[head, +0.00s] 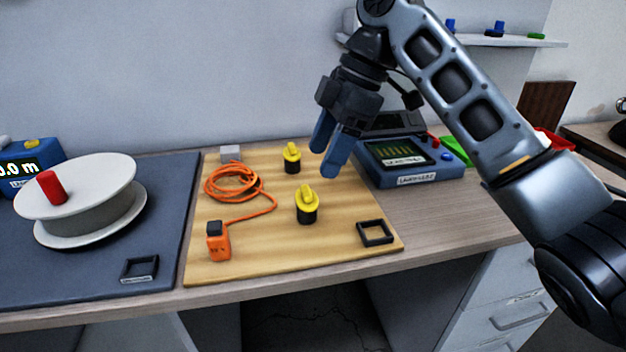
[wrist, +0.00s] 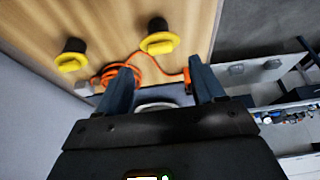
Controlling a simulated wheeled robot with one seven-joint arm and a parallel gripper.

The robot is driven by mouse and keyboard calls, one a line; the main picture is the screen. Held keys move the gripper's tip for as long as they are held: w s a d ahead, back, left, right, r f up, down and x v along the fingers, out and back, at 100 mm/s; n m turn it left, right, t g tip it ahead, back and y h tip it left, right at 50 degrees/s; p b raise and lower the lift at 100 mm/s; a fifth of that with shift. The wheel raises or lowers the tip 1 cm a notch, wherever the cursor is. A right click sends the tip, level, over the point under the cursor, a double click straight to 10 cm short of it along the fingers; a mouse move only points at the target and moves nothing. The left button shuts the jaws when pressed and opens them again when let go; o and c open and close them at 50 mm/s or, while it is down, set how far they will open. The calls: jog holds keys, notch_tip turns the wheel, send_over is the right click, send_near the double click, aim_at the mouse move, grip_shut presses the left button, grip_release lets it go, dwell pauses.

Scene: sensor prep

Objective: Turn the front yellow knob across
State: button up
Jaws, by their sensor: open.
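The front yellow knob (head: 307,202) stands on a black base on the wooden board (head: 340,257), near the board's middle. Its raised ridge points roughly away from me in the head view. In the wrist view this knob (wrist: 158,42) shows above the gap between the fingers. The back yellow knob (head: 292,157) stands farther back, and is at the left in the wrist view (wrist: 72,57). My gripper (head: 325,160) hangs in the air above the board, up and to the right of the front knob in the head view. Its blue fingers are open and empty, touching neither knob.
A coiled orange cable (head: 232,182) and orange device (head: 218,241) lie left of the knobs. A black square frame (head: 375,233) is at the front right. A blue instrument (head: 420,174) stands right of the board. A white reel (head: 80,185) is on the dark mat.

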aim_at(308, 190)
jog(key=x, duration=0.6)
jog(key=shift+a, duration=0.1)
jog(key=c, duration=1.1)
